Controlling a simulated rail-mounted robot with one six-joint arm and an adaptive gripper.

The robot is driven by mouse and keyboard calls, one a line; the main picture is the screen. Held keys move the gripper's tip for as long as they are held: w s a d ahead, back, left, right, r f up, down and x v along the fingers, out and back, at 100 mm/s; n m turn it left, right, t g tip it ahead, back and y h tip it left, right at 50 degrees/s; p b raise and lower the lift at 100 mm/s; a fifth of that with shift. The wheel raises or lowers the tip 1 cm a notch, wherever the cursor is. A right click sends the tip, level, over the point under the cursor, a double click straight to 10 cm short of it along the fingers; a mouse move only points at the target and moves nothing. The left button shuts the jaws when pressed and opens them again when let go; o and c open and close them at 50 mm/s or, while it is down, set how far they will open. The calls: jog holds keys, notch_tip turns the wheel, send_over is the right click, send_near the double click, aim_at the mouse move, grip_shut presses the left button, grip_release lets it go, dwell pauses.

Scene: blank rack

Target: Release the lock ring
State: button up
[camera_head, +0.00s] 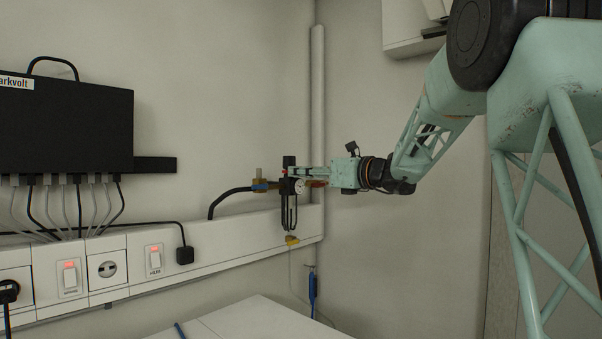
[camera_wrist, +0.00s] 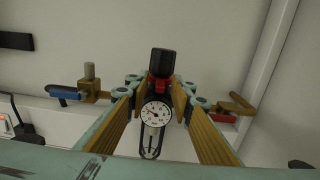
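An air regulator stands on the wall trunking, with a black knob (camera_wrist: 162,62) on top and a round white gauge (camera_wrist: 156,114) on its front. The red lock ring (camera_wrist: 160,88) sits just under the knob. The regulator also shows in the head view (camera_head: 289,188), with a clear bowl hanging below. My gripper (camera_wrist: 161,86) reaches in from the right in the head view (camera_head: 296,172). Its two fingers stand apart, one on each side of the regulator near ring height. A small gap seems to remain; contact with the ring is not clear.
A brass fitting with a blue-handled valve (camera_wrist: 65,92) is left of the regulator. A brass valve with a red part (camera_wrist: 232,108) is on its right. Switches and sockets (camera_head: 108,268) line the trunking. A vertical pipe (camera_head: 317,110) runs behind. A white surface (camera_head: 250,320) lies below.

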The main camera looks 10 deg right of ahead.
jog(key=shift+c, duration=0.4)
grip_shut()
